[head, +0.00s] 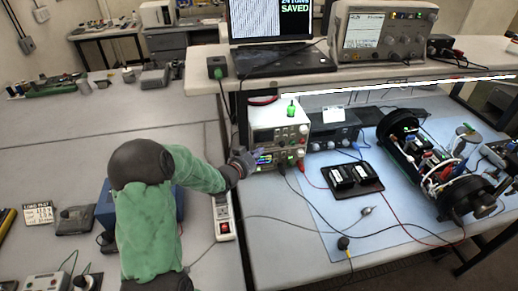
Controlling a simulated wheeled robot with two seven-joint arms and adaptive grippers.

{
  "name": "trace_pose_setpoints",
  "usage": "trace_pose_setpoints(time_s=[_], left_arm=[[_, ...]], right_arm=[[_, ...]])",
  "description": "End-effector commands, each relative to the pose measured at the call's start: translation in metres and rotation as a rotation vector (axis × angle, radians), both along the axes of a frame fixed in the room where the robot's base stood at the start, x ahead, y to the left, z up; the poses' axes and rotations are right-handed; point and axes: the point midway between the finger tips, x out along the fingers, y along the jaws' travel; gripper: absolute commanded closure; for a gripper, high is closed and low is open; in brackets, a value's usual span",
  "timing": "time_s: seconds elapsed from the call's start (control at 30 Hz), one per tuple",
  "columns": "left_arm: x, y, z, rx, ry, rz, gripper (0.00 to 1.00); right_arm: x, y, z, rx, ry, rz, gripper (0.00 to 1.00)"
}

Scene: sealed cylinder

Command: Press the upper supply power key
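Two pale bench power supplies stand stacked under the shelf, left of the middle of the bench. The upper supply (278,118) has a green item (291,108) on or just in front of it. The lower supply (290,155) shows small lit displays and leads at its front. My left gripper (243,161) is at the left edge of the stack, at about the height of the lower supply's front. Its fingers are small and dark, so I cannot tell if they are open or touching. The power key is too small to make out. My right gripper is not in view.
A shelf above carries a laptop (282,62) and an oscilloscope (375,35). A dark instrument (334,130) stands right of the stack. A black tray (352,180), loose leads and an opened cylinder assembly (440,165) lie on the blue mat. A power strip (224,216) lies below my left wrist.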

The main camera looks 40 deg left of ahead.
Motion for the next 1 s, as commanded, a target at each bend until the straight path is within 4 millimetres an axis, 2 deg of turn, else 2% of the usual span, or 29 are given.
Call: trace_pose_setpoints(time_s=[0.33,0.73,1.0], left_arm=[[-0.009,-0.01,0.0,0.0,-0.001,0.001,1.0],[-0.011,-0.013,0.001,0.0,-0.001,0.001,1.0],[-0.024,-0.031,0.0,0.0,0.0,0.0,1.0]], right_arm=[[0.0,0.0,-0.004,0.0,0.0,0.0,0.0],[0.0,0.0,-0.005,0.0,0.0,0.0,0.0],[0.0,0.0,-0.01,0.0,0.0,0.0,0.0]])
